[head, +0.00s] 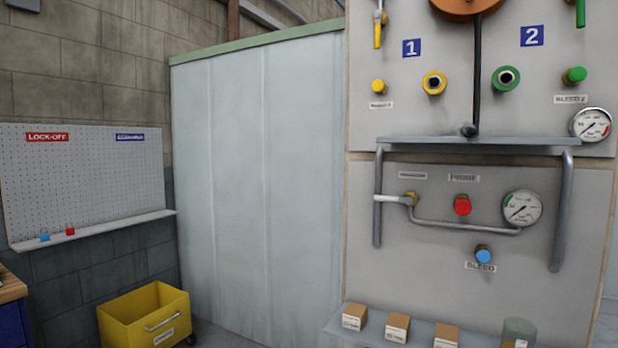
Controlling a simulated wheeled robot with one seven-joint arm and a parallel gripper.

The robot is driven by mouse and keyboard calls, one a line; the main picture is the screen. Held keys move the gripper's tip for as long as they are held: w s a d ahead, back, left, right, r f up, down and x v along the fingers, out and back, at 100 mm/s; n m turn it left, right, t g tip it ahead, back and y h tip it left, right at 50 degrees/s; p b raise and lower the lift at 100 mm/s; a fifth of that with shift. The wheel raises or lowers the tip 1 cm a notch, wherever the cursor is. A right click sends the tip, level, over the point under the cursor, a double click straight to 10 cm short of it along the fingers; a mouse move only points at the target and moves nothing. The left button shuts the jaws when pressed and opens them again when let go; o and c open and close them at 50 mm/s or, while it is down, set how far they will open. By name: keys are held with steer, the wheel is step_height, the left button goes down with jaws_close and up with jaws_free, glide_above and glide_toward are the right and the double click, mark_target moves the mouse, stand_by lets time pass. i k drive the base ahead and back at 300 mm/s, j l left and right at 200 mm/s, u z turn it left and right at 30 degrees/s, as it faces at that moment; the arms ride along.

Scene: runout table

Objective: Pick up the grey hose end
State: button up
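A dark grey hose (476,75) hangs straight down from an orange-brown round reel (466,6) at the top edge of the panel. Its end (468,130) is a short dark piece at the bottom, just at the narrow grey shelf (525,142). I cannot tell whether the end rests on the shelf or hangs just above it. My gripper is not in view.
Yellow (434,83) and green (506,79) ports flank the hose on the panel. Small boxes (397,327) stand on a lower ledge. A yellow bin (118,328) is at lower left.

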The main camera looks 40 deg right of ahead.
mark_target(462, 130)
steer(key=k+l+z, duration=0.3)
steer(key=l+z, duration=0.15)
steer(key=l, duration=0.2)
steer(key=k+l+z, duration=0.2)
steer(key=l, duration=0.15)
steer(key=i, duration=0.1)
